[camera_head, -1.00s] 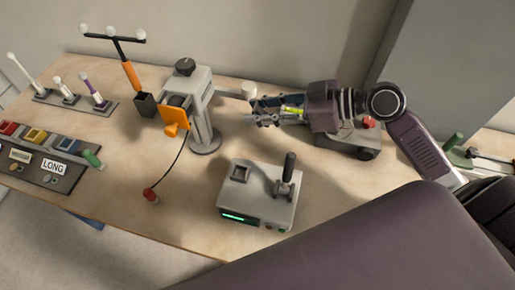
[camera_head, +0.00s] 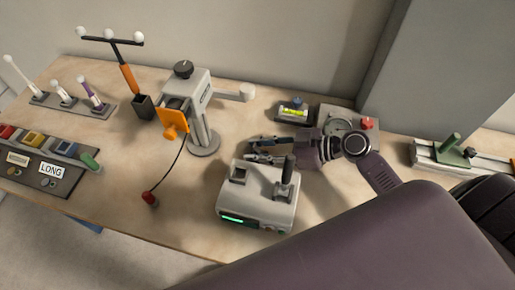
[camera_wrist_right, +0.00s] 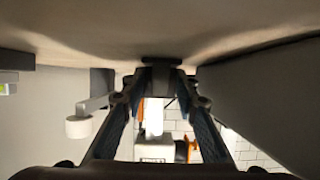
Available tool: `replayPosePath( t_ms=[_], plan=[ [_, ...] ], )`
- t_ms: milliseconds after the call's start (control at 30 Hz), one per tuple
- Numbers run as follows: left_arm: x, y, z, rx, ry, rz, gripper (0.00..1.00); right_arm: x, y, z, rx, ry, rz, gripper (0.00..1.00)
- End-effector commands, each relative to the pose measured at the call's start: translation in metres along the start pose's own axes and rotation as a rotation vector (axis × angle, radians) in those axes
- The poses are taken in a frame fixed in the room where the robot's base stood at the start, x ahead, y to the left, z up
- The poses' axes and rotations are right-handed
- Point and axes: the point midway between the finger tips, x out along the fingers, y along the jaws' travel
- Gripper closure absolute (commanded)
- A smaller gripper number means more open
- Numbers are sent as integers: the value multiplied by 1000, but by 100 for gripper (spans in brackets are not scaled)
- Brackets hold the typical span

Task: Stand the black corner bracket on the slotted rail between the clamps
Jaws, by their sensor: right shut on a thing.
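My right gripper (camera_head: 264,149) is low over the table, just behind the grey joystick box. In the right wrist view its fingers (camera_wrist_right: 160,72) come together at the tips around a small dark piece (camera_wrist_right: 162,62). It looks like the black corner bracket, but most of it is hidden by the fingers. The slotted rail (camera_head: 430,155) is at the right edge, with a green clamp (camera_head: 453,150) standing on it. More rail fittings show farther right, partly cut off. The rail is well to the right of the gripper. My left gripper is not in view.
The joystick box (camera_head: 257,205) stands close in front of my gripper. A grey stand (camera_head: 203,110) with an orange piece is left of it. A level vial (camera_head: 293,113) and a grey box with a red button (camera_head: 367,124) lie behind.

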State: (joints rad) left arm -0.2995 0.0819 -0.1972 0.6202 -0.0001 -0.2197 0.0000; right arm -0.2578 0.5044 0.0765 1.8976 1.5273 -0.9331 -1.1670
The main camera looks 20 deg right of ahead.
Motion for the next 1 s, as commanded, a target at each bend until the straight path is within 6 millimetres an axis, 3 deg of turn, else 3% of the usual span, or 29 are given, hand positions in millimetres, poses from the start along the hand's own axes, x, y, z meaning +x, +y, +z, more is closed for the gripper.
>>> replayPosePath(
  t_ms=[267, 300, 467, 833, 1000],
  plan=[
    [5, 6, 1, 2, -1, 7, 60, 1, 0, 3, 0, 1, 0, 98],
    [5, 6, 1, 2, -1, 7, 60, 1, 0, 3, 0, 0, 0, 71],
    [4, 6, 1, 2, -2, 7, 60, 1, 0, 2, 0, 0, 0, 55],
    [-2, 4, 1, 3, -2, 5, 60, -1, 0, -3, 0, 0, 0, 55],
    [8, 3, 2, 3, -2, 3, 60, -28, 0, 3, -2, -5, 0, 55]
  ],
)
